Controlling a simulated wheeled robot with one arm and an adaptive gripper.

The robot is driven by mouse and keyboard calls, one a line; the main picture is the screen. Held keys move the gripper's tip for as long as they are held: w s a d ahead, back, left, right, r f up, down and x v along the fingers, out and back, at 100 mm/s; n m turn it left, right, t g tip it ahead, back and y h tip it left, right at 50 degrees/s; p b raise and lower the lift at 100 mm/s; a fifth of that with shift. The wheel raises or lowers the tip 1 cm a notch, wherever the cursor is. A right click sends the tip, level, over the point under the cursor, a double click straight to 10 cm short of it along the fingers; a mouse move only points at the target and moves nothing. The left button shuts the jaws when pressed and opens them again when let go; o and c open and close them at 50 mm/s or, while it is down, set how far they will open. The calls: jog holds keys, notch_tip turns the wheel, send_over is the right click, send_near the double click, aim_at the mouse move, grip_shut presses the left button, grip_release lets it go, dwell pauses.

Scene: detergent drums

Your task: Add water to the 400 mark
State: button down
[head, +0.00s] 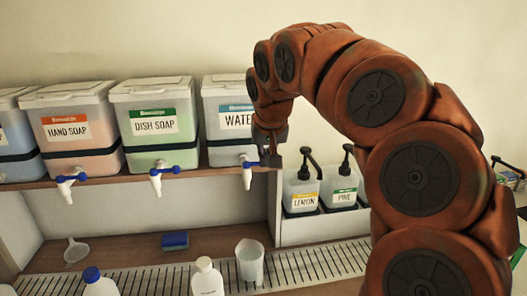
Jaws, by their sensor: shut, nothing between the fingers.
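The water drum (220,135) is a white box with a blue-topped "WATER" label, on the shelf left of my arm. Its white tap (249,178) with a blue lever sticks out below the label. My gripper (271,160) points down just right of this tap, very close to it; I cannot tell if it touches. It is shut and empty, and my arm partly covers the drum's right side. A translucent cup (250,262) stands upright on the drip grate (175,279), below the tap. Its marks and any liquid level are too small to read.
Dish soap (155,150) and hand soap (75,155) drums stand left on the shelf. Lemon (301,185) and pine (341,185) pump bottles stand right. A funnel (75,250), blue sponge (175,240), white bottle (207,280) and blue-capped bottle (97,285) lie or stand below.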

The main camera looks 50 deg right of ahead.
aim_at(257, 164)
jog(key=w+d+f+p, duration=0.3)
jog(key=w+d+f, duration=0.1)
jog(key=w+f, duration=0.1)
jog(key=shift+w+p, duration=0.2)
jog(key=shift+p, duration=0.15)
dwell(0.4)
jog(key=shift+d+f, duration=0.15)
jog(key=shift+d, duration=0.05)
jog(key=b, duration=0.3)
jog(key=shift+w+d, duration=0.15)
jog(key=shift+d, duration=0.1)
jog(key=shift+w+r, duration=0.1)
jog(key=shift+r, duration=0.3)
jog(key=shift+a+b, duration=0.15)
jog(key=shift+b, duration=0.3)
